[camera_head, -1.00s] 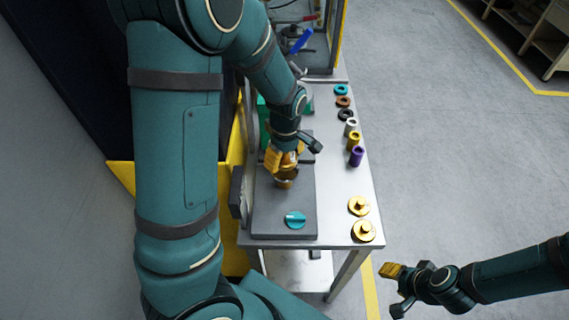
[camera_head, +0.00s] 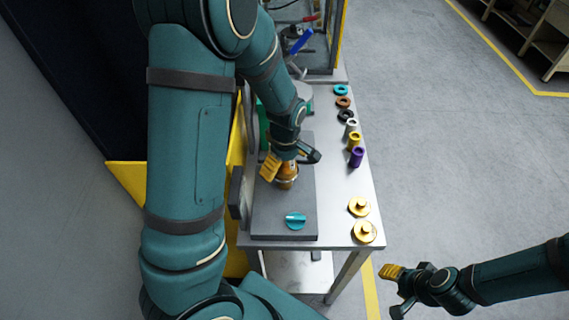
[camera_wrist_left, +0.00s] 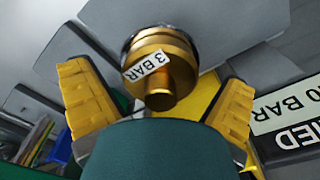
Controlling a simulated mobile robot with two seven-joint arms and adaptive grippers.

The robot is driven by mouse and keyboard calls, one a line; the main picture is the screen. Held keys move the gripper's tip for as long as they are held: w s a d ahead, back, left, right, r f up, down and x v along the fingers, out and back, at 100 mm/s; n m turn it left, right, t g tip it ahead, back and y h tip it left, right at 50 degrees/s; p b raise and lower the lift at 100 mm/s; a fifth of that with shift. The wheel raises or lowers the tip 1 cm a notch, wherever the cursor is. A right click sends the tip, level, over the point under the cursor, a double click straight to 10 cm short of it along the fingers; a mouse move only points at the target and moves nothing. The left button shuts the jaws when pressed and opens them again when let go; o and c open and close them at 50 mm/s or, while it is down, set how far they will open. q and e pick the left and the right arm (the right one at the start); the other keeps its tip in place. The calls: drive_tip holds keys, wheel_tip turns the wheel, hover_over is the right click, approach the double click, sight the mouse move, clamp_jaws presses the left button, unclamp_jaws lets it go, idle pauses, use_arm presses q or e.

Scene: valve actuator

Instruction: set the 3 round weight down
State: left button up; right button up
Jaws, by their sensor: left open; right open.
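The 3 round weight, a brass disc with a small stem and a "3 BAR" label, shows between my left fingers in the left wrist view (camera_wrist_left: 160,62). In the head view the brass piece (camera_head: 287,176) stands above the dark grey plate (camera_head: 270,215), partly hidden by my left gripper (camera_head: 289,163). My left gripper is open, with its yellow fingers on either side of the weight and apart from it in the wrist view. What the weight rests on is mostly hidden. My right gripper (camera_head: 392,290) is open and empty, off the table at the lower right.
Two gold weights (camera_head: 360,206) (camera_head: 364,231) lie at the table's right front. Several coloured rings and cylinders (camera_head: 346,116) line the right edge. A teal knob (camera_head: 295,220) is on the plate's front. A cabinet with a blue-handled part (camera_head: 300,40) stands behind.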

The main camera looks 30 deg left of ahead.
use_arm(q)
drive_tip(key=r+p, duration=0.1)
drive_tip(key=r, duration=1.1)
drive_tip(key=shift+d+r+p, duration=0.1)
drive_tip(key=shift+d+p, duration=0.1)
drive_tip(key=shift+p, duration=0.1)
use_arm(e)
wheel_tip(320, 180, up, 2)
drive_tip(key=shift+r, duration=0.1)
use_arm(q)
drive_tip(key=shift+s, duration=0.1)
use_arm(e)
drive_tip(key=shift+s+d, duration=0.1)
drive_tip(key=shift+s, duration=0.05)
